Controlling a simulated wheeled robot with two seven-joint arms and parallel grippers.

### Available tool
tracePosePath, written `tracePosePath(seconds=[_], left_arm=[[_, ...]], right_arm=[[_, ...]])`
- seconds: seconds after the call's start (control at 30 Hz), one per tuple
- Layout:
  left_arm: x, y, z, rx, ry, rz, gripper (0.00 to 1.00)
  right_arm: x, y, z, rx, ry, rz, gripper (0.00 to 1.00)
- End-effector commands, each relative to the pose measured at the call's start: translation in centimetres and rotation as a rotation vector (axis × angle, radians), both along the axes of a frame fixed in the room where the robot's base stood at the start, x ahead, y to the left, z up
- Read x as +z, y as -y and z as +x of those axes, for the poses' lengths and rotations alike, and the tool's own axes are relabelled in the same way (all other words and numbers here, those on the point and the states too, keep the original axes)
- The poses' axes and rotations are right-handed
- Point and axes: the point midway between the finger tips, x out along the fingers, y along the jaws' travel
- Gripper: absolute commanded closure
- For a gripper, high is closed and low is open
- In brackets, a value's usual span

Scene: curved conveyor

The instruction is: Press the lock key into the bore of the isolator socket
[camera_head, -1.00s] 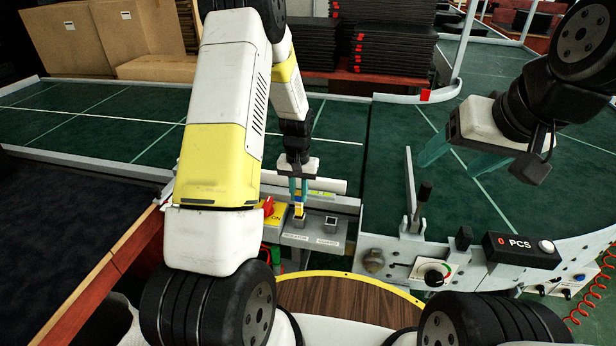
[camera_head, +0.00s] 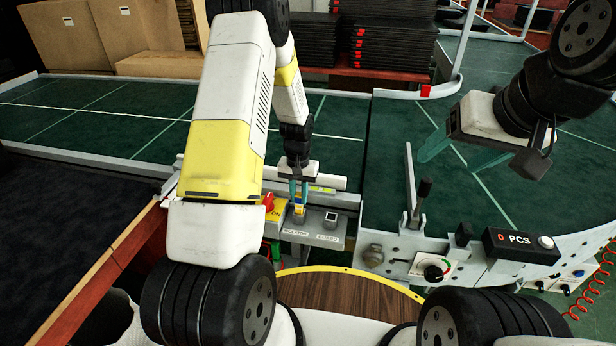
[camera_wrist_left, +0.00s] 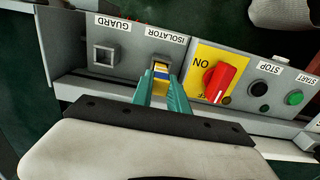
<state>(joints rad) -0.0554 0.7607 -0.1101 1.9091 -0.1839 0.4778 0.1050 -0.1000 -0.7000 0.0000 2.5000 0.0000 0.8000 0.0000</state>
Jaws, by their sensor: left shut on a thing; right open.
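The lock key (camera_head: 299,208), blue and yellow, is held upright between the teal fingers of my left gripper (camera_head: 299,192). In the left wrist view the key (camera_wrist_left: 161,73) shows between the tips of my left gripper (camera_wrist_left: 161,84). Its lower end is at the isolator socket (camera_head: 297,220), the left of two sockets on the grey panel. The isolator socket's rim (camera_wrist_left: 160,58) shows beside the key in the wrist view; how deep the key sits in the bore cannot be told. My right gripper (camera_head: 456,155) is open and empty above the green belt at the right.
The empty guard socket (camera_head: 330,219) is just right of the isolator socket. A red rotary switch (camera_wrist_left: 219,80) on a yellow plate sits on the other side. A black-handled lever (camera_head: 421,198) and a counter box (camera_head: 520,247) stand farther right.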

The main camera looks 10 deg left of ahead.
Motion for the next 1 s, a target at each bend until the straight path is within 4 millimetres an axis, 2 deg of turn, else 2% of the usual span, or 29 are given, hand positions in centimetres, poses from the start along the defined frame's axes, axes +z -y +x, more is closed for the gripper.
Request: tracePosePath(seconds=[0.7, 0.73, 0.83, 1.0], left_arm=[[-1.8, 0.0, 0.0, 0.0, 0.001, 0.0, 1.0], [-1.7, 0.0, 0.0, 0.0, 0.001, 0.0, 0.76], [-1.7, 0.0, 0.0, 0.0, 0.001, 0.0, 0.57], [-1.7, 0.0, 0.0, 0.0, 0.001, 0.0, 0.55]], right_arm=[[0.0, 0.0, 0.0, 0.0, 0.0, 0.0, 0.31], [0.0, 0.0, 0.0, 0.0, 0.0, 0.0, 0.31], [0.0, 0.0, 0.0, 0.0, 0.0, 0.0, 0.31], [0.0, 0.0, 0.0, 0.0, 0.0, 0.0, 0.31]])
